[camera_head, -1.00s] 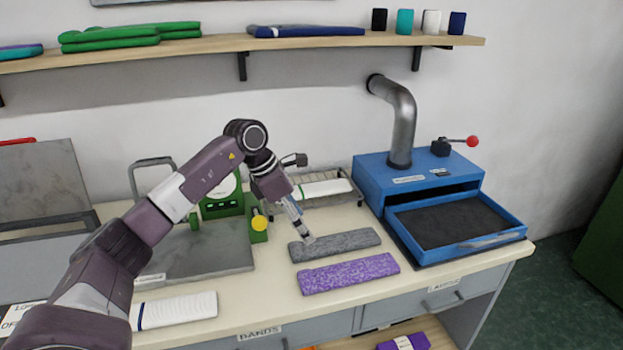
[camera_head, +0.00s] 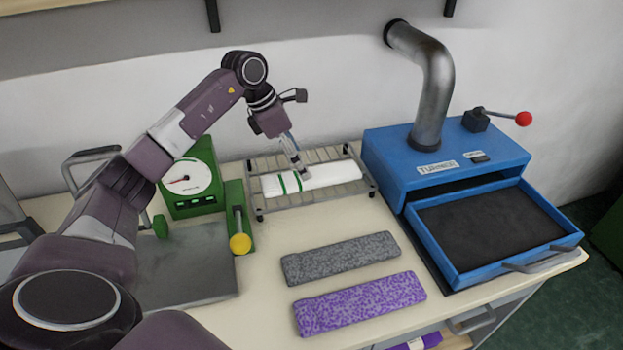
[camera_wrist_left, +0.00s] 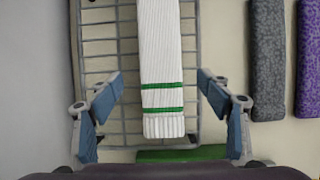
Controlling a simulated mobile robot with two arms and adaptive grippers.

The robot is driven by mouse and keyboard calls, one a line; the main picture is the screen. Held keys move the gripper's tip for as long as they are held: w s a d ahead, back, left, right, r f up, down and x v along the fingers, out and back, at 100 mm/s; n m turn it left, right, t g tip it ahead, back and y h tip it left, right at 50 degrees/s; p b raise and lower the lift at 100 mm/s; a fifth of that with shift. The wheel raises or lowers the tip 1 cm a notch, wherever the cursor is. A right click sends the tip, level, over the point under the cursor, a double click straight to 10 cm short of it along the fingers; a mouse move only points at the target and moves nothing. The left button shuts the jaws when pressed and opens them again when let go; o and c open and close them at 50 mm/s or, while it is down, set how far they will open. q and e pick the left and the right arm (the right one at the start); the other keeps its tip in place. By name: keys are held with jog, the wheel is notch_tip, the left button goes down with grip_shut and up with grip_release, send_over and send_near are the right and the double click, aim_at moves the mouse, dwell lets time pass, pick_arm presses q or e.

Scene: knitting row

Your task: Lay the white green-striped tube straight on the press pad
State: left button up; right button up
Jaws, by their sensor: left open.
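The white green-striped tube (camera_head: 332,175) lies flat on a wire rack (camera_head: 365,185) at the back of the bench. It also shows in the left wrist view (camera_wrist_left: 160,50), with its two green stripes near the closer ribbed end. My left gripper (camera_head: 300,174) is over the tube close to the stripes. In the left wrist view its open fingers (camera_wrist_left: 160,86) stand one on each side of the tube, with gaps. I cannot tell their exact height above it. A flat grey plate (camera_head: 185,265) lies at the left; I cannot tell if it is the press pad.
A grey speckled tube (camera_head: 340,258) and a purple one (camera_head: 360,303) lie in front of the rack. A green dial device (camera_head: 190,185) stands left of the rack. A blue machine (camera_head: 450,155) with an open drawer (camera_head: 490,232) stands at the right.

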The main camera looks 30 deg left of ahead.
pick_arm(q)
jog(key=shift+w+d+f, duration=0.1)
jog(key=shift+f, duration=0.3)
jog(key=b+x, duration=0.2)
jog(key=x, duration=0.1)
jog(key=shift+f+b, duration=0.35)
jog(key=shift+b, duration=0.05)
jog(key=shift+w+d+f, duration=0.15)
jog(key=shift+f, duration=0.2)
jog(key=shift+w, duration=0.1)
jog(key=c, duration=1)
pick_arm(e)
jog(key=f, duration=0.1)
jog(key=w+f, duration=0.1)
jog(key=f, duration=0.1)
jog(key=shift+w+a+f, duration=0.1)
jog(key=shift+w+a, duration=0.1)
jog(key=shift+a, duration=0.15)
